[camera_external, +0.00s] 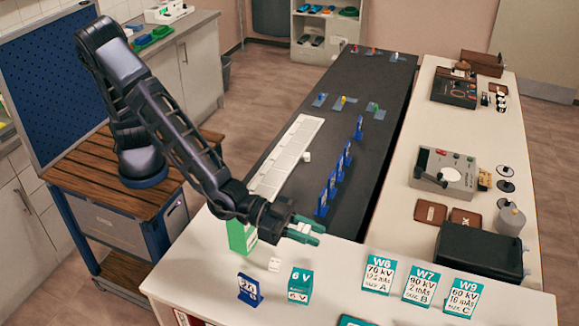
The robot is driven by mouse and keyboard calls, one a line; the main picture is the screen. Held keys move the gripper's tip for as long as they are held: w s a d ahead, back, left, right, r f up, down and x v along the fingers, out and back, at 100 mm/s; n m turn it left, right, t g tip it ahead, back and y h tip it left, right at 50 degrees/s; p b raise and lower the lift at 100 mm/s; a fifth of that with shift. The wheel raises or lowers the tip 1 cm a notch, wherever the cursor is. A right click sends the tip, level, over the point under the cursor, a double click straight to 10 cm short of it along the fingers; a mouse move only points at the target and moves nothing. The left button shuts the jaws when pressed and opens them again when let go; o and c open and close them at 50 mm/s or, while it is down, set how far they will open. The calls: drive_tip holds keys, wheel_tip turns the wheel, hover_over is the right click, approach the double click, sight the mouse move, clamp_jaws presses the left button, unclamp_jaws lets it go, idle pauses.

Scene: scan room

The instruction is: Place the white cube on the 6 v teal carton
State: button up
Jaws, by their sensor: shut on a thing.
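My gripper (310,230) has green fingertips and is shut on a small white cube (304,228), which shows only partly between the fingers. It is held above the near white table, up and slightly right of the 6 V teal carton. The 6 V teal carton (299,287) stands upright on that table, with "6 V" on its top and front, apart from the cube. Nothing lies on its top.
A green-and-white carton (241,236), a small white block (274,264) and a blue numbered stand (249,290) are left of the carton. Teal cards (378,273) stand to the right. Blue stands (322,203) line the dark table (352,190). A black box (480,252) is at right.

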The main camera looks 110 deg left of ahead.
sight(307, 279)
wheel_tip(307, 279, down, 15)
drive_tip(key=shift+f, duration=0.1)
idle(0.5)
drive_tip(key=shift+f, duration=0.1)
drive_tip(key=o, duration=0.9)
drive_tip(key=shift+o, duration=0.2)
drive_tip(key=s+r, duration=0.2)
drive_tip(key=s, duration=1)
drive_tip(key=shift+r, duration=0.1)
